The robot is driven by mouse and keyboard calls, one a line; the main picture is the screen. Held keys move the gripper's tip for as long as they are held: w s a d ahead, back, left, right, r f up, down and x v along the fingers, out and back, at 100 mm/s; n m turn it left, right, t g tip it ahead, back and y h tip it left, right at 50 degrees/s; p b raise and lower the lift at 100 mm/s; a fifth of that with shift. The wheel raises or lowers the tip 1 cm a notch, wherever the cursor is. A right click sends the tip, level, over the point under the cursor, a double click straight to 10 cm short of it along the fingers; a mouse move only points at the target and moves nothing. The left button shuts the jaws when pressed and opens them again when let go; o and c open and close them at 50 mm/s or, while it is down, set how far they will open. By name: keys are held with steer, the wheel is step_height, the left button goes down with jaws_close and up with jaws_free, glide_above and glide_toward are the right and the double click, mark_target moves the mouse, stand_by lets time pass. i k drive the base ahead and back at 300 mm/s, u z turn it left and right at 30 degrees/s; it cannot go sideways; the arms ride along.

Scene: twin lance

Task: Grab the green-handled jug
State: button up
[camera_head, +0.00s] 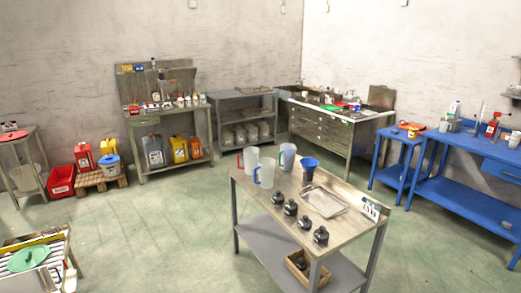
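Several translucent jugs stand upright at the far left end of the metal worktable (325,232). A whitish jug (252,157) is at the back left. A clear jug (267,174) with a bluish handle on its left side stands in front of it. A greyish-blue jug (288,157) stands behind and to the right. The handles are small here, and I cannot make out a clearly green one. My gripper is not in view.
A dark blue funnel-like vessel (309,169), a metal tray (325,201) and several black bottles (290,207) share the worktable. A low slatted table with a green lid (28,258) is at lower left. Green floor (150,230) lies open left of the worktable.

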mark_target(287, 157)
steer(key=u, duration=0.25)
steer(key=i, duration=0.8)
steer(key=u, duration=0.55)
steer(key=i, duration=0.8)
steer(key=u, duration=0.25)
steer(key=i, duration=2.3)
steer(key=z, duration=0.2)
